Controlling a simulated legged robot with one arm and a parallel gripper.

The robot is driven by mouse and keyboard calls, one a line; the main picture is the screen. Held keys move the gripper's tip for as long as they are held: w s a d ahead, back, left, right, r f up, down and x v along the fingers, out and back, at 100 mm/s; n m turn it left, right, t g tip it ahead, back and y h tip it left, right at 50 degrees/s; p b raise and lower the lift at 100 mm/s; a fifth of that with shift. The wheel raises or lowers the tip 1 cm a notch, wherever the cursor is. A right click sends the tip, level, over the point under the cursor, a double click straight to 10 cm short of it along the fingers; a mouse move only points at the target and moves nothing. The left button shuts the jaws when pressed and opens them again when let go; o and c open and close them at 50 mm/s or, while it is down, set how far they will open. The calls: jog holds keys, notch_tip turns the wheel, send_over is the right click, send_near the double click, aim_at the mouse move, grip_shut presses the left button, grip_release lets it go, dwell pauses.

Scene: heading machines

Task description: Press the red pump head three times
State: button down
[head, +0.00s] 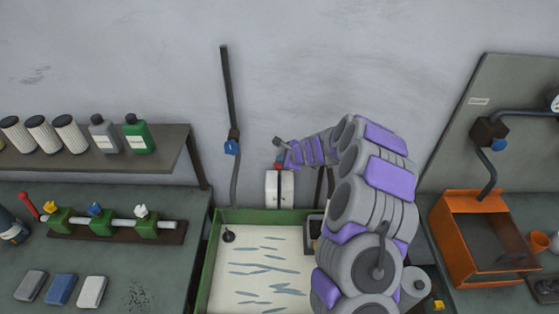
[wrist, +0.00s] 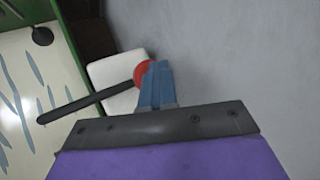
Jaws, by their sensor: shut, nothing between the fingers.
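The red pump head (wrist: 143,73) sits on a white pump body (wrist: 112,80) in the wrist view, with a dark spout or lever (wrist: 72,110) reaching to the lower left. My gripper (wrist: 157,75) is shut and empty, its blue-grey fingertips overlapping the right side of the red head in that view. I cannot tell whether they touch it. In the head view my gripper (head: 280,142) is above the white pump body (head: 280,190). Only a little red (head: 279,166) shows there beneath the gripper.
A green-rimmed tray (head: 208,262) with a pale, streaked bottom stands in front of the pump. A shelf (head: 100,160) with bottles and cans is at left, above a bench of valves. An orange box (head: 478,250) stands at right. A grey wall is behind.

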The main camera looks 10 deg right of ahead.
jog(key=shift+a+r+p, duration=0.2)
jog(key=shift+r+p, duration=0.85)
jog(key=shift+r, duration=0.3)
notch_tip(320, 180, up, 5)
jog(key=p, duration=0.4)
dwell(2.1)
notch_tip(320, 180, up, 4)
jog(key=b, duration=0.3)
jog(key=shift+w+a+f+b, duration=0.1)
jog(key=shift+f+b, duration=0.1)
jog(key=shift+b, duration=0.15)
dwell(0.4)
